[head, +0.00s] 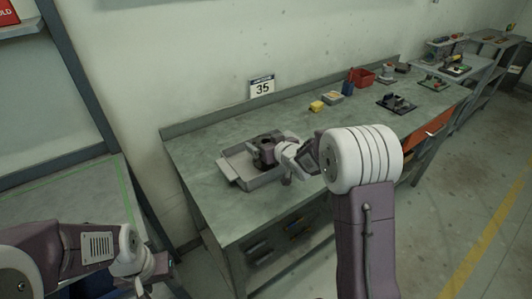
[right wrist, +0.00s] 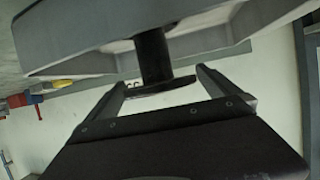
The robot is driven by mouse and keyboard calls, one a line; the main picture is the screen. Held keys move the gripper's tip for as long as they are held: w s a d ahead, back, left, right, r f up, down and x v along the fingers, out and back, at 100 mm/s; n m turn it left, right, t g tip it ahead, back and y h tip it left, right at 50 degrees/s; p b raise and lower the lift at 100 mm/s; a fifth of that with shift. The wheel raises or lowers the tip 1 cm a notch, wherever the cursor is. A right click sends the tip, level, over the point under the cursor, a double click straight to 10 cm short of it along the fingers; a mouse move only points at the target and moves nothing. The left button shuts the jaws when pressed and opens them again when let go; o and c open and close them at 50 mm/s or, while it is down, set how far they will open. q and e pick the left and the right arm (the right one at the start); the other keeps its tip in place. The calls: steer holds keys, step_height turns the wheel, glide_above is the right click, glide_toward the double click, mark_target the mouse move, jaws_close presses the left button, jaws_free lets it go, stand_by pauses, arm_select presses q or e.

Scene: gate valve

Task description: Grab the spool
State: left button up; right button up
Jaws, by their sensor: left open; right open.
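My left gripper (head: 163,268) is open and empty at the lower left, away from the bench top.
The green-grey workbench (head: 200,150) has free room around the tray. A wall with a "35" sign (head: 262,87) rises behind.

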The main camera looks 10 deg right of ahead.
steer(key=shift+s+r, duration=0.1)
steer(key=c, duration=1.5)
steer(key=shift+r, duration=0.2)
steer(key=c, duration=0.4)
steer(key=shift+c, duration=0.2)
